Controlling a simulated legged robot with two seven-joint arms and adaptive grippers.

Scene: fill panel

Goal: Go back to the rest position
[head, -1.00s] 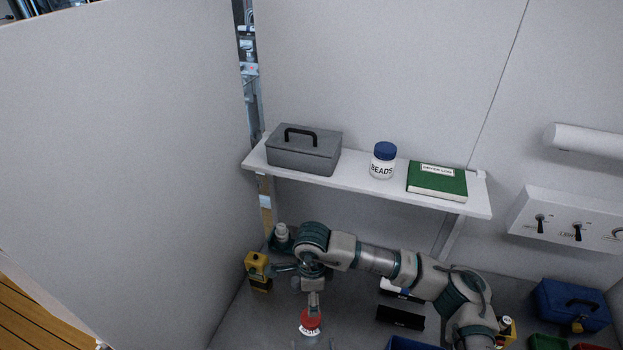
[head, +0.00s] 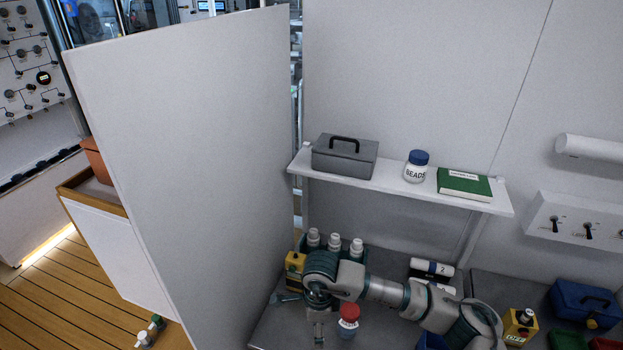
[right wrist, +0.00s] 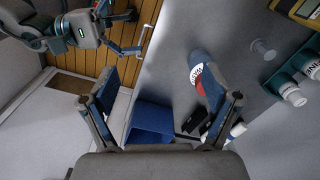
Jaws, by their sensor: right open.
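My right arm reaches in from the right in the head view. Its gripper (head: 303,315) is over the left part of the work surface. In the right wrist view, the fingers of this gripper (right wrist: 160,92) are spread wide with nothing held between them. A jar with a red lid (head: 348,314) stands just right of the gripper. It also shows in the right wrist view (right wrist: 197,76), partly behind one finger. My left arm shows over the wooden floor in the right wrist view, with its gripper (right wrist: 125,49) small; its opening is unclear.
A tall partition (head: 190,150) stands left of the work surface. The shelf (head: 400,187) above carries a grey box (head: 345,160), a beads jar (head: 416,168) and a green book (head: 464,184). White-capped bottles (head: 335,240) and a yellow device (head: 295,264) stand behind the gripper. A blue bin (right wrist: 152,122) lies below.

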